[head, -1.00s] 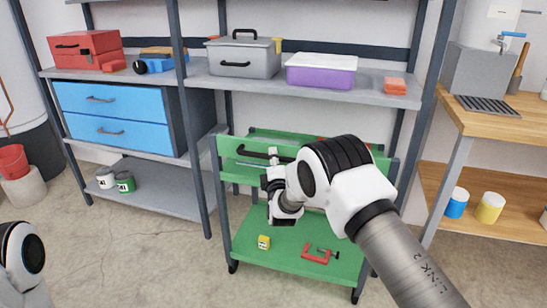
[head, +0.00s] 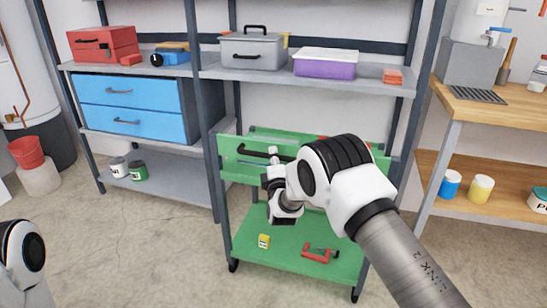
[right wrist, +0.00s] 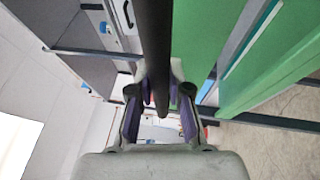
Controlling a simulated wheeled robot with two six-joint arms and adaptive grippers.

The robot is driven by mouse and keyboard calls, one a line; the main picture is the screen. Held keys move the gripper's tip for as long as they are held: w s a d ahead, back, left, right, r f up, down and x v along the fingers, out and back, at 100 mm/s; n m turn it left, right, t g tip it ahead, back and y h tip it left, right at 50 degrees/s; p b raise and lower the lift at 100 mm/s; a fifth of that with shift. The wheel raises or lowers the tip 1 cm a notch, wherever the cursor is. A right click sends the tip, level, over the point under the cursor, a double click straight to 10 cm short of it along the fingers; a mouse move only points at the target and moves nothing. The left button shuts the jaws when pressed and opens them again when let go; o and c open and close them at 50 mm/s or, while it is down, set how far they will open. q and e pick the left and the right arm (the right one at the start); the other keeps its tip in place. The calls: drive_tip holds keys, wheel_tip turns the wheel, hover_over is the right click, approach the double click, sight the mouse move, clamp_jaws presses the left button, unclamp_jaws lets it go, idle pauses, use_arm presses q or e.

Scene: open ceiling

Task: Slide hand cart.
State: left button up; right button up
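The green hand cart (head: 245,225) stands in the middle of the head view, with an upper tray, a lower shelf and a dark bar handle (head: 250,152) on its near side. My right gripper (head: 274,168) is at this handle. In the right wrist view the dark handle (right wrist: 154,45) runs between the two purple-padded fingers (right wrist: 160,95), which are closed around it. My right arm hides the right part of the cart's top. Of my left arm only a white link shows at the lower left; its gripper is out of view.
A grey rack (head: 175,190) stands behind and left, a wooden workbench (head: 510,112) to the right. The concrete floor (head: 130,255) at the front left is clear.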

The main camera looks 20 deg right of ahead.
drive_tip(key=o, duration=0.4)
drive_tip(key=shift+c, duration=0.2)
drive_tip(key=v, duration=1.2)
drive_tip(key=shift+f, duration=0.1)
